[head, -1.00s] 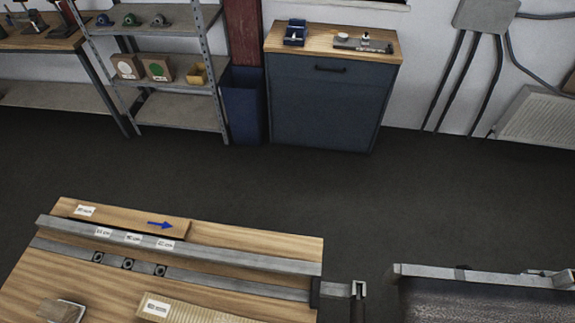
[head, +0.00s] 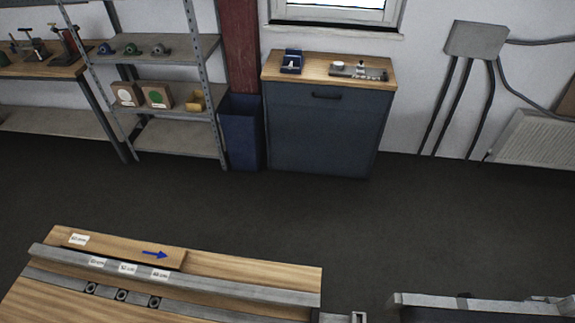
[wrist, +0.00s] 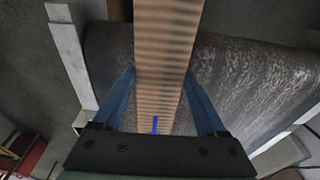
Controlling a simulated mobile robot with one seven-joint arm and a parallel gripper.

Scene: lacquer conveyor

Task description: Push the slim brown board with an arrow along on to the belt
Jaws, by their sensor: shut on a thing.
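In the wrist view a slim brown board (wrist: 166,45) with crosswise stripes and a blue arrow mark (wrist: 155,125) runs lengthwise between the blue fingers of my gripper (wrist: 160,78). My gripper is shut on it. The board reaches over the dark grey belt (wrist: 245,80); whether it touches the belt is unclear. In the head view the belt's metal side rail (head: 480,305) shows at the bottom right. My gripper is not seen there. Another brown board (head: 125,250) with a blue arrow lies on the wooden bench (head: 255,273), behind a grey rail.
The grey rail (head: 200,280) with small white labels crosses the bench. A gap separates bench and conveyor. Behind are open dark floor (head: 330,215), a blue cabinet (head: 325,130), a blue bin (head: 240,130) and metal shelves (head: 165,135).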

